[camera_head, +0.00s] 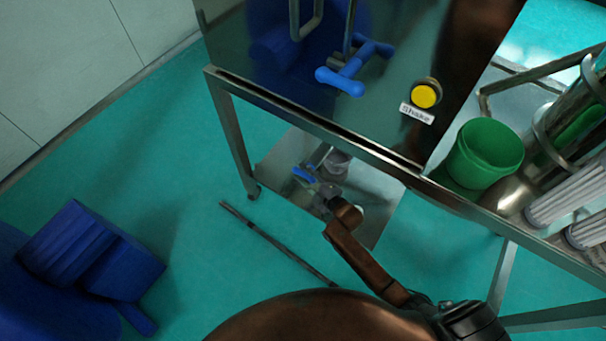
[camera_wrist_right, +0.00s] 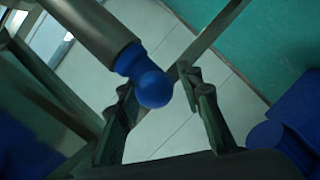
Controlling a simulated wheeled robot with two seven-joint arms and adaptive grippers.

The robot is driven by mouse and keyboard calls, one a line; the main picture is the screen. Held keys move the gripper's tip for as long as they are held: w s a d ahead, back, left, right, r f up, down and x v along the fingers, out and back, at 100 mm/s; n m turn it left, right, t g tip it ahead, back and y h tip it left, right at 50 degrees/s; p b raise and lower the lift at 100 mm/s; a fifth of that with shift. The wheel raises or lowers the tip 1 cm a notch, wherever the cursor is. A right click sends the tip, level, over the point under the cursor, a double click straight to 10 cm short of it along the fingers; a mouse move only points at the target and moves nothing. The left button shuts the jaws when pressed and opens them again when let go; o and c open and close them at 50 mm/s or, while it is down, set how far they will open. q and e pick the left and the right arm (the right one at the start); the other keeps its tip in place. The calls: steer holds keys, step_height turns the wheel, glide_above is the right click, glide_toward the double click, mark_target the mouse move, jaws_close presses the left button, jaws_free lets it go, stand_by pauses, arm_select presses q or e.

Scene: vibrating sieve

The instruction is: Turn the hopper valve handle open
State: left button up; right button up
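A small blue handle end on a grey rod (camera_head: 303,174) shows below the steel frame in the head view, close to my right gripper (camera_head: 320,198). In the right wrist view a blue ball-ended handle (camera_wrist_right: 153,88) sticks out of a grey cylinder. It lies between the two parted fingers of my right gripper (camera_wrist_right: 158,88); I see no clear grip on it. My left gripper does not show.
A yellow button (camera_head: 425,94) with a "shake" label is on the panel. A green bucket (camera_head: 485,152) stands at the right beside metal cylinders. Blue blocky equipment (camera_head: 85,250) is at the lower left. Steel frame legs (camera_head: 232,140) stand near my arm. Teal floor is open at the left.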

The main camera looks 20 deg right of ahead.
steer(key=shift+c, duration=0.6)
jaws_close()
